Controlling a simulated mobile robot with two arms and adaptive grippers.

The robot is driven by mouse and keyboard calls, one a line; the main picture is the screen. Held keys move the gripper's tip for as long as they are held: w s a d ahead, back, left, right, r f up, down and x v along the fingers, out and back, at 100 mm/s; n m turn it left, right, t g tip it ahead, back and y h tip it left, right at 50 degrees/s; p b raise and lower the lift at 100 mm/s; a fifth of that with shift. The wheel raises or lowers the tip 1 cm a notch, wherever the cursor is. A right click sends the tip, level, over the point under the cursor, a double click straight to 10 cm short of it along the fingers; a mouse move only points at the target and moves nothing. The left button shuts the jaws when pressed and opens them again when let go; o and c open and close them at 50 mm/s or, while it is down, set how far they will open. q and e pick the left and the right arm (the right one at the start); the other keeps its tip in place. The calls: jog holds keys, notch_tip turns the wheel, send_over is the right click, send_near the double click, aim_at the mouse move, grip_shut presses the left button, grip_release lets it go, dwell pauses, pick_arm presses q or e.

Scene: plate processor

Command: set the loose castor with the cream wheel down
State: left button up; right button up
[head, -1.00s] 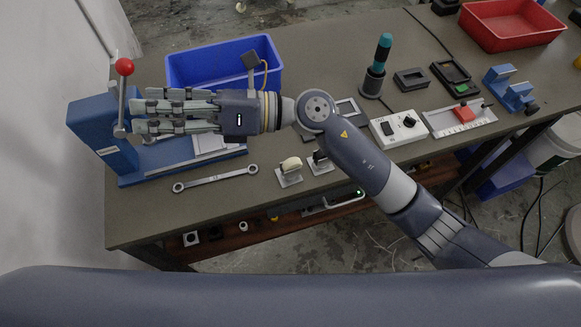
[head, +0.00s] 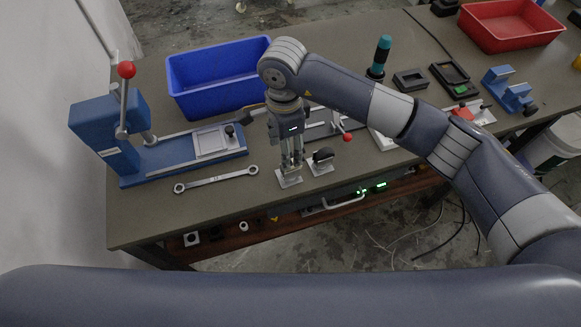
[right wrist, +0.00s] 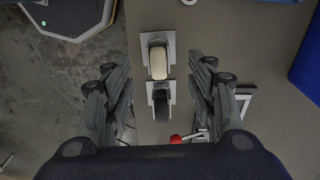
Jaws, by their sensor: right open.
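The castor with the cream wheel (right wrist: 158,62) stands on the table near its front edge, plate down and wheel up. In the head view its plate (head: 289,179) shows below my right gripper (head: 292,166), whose fingers hide most of the wheel. In the right wrist view my right gripper (right wrist: 164,100) is open, with its fingers apart on either side and nothing held between them. A castor with a black wheel (right wrist: 161,101) stands right beside the cream one; it also shows in the head view (head: 321,159). My left gripper is not in view.
A blue press (head: 105,130) with a red-knobbed lever stands at the left. A wrench (head: 215,180) lies left of the castors. A blue bin (head: 190,95) is behind. A red-knobbed handle (head: 347,137) stands close right of the black castor. Bare table lies around the wrench.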

notch_tip(320, 180, down, 2)
jog(key=shift+f, duration=0.1)
jog(key=f, duration=0.1)
jog(key=f+p, duration=0.1)
jog(key=f, duration=0.1)
jog(key=f+p, duration=0.1)
jog(key=shift+d+f, duration=0.2)
jog(key=shift+d, duration=0.2)
jog(key=shift+f, duration=0.5)
grip_shut()
